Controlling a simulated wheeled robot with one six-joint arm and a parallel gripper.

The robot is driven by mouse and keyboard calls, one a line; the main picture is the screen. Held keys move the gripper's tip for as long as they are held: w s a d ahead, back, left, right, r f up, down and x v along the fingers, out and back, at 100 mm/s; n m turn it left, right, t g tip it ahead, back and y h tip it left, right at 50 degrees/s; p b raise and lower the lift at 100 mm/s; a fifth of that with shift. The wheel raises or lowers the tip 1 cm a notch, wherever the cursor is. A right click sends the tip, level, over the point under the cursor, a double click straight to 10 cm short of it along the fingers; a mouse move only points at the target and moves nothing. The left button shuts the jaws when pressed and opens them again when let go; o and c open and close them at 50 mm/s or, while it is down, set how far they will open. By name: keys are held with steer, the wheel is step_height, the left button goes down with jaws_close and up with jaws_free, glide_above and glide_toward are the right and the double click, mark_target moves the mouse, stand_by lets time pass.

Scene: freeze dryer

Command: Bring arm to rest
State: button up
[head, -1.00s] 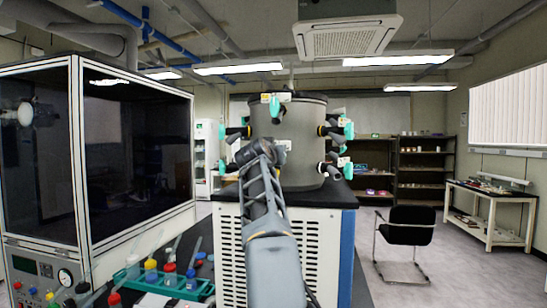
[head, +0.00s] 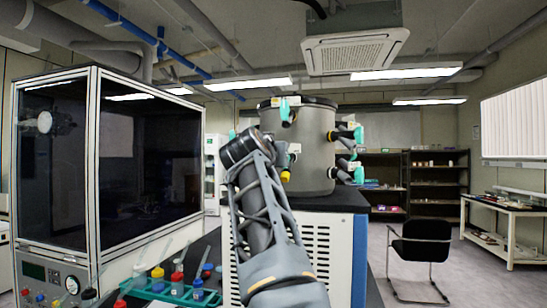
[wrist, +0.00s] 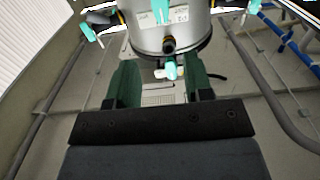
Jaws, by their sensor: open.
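My arm rises from the bottom middle of the head view, in front of the freeze dryer, and its upper end stands left of the grey drum. In the wrist view my gripper (wrist: 162,85) is open, with its two green fingers apart and nothing between them. The freeze dryer's grey drum (head: 312,150) stands on a white cabinet (head: 322,240) with a black top. Several valves with teal handles ring the drum. The drum also shows beyond the fingers in the wrist view (wrist: 190,35). My gripper's fingers are hidden in the head view.
A glass-fronted chamber (head: 150,165) stands at the left. A teal rack (head: 175,292) with several coloured-cap tubes sits at the lower left. A black chair (head: 425,240), a white side table (head: 510,215) and dark shelves (head: 435,165) stand at the right. Floor there is clear.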

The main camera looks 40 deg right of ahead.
stand_by(0.5)
steer(key=w+a+f+n+g+y, duration=0.1)
steer(key=w+f+n+y, duration=0.15)
steer(key=f, duration=0.55)
steer(key=w+a+f+n+y, duration=0.1)
steer(key=w+f+n+y, duration=0.15)
steer(key=f, duration=0.65)
steer(key=a+f+n+g+y+p, duration=0.2)
steer(key=a+f+y, duration=0.2)
steer(key=a+f, duration=0.5)
steer(key=s+a+f+n+g+y+p, duration=0.3)
steer(key=s+a+f+y, duration=0.3)
steer(key=s+a+f, duration=0.8)
steer(key=a+f+n+p, duration=0.1)
steer(key=a+f, duration=0.2)
steer(key=f, duration=0.1)
steer(key=shift+s+f+n, duration=0.3)
steer(key=shift+f+n, duration=0.05)
steer(key=shift+n, duration=0.05)
steer(key=shift+a, duration=0.15)
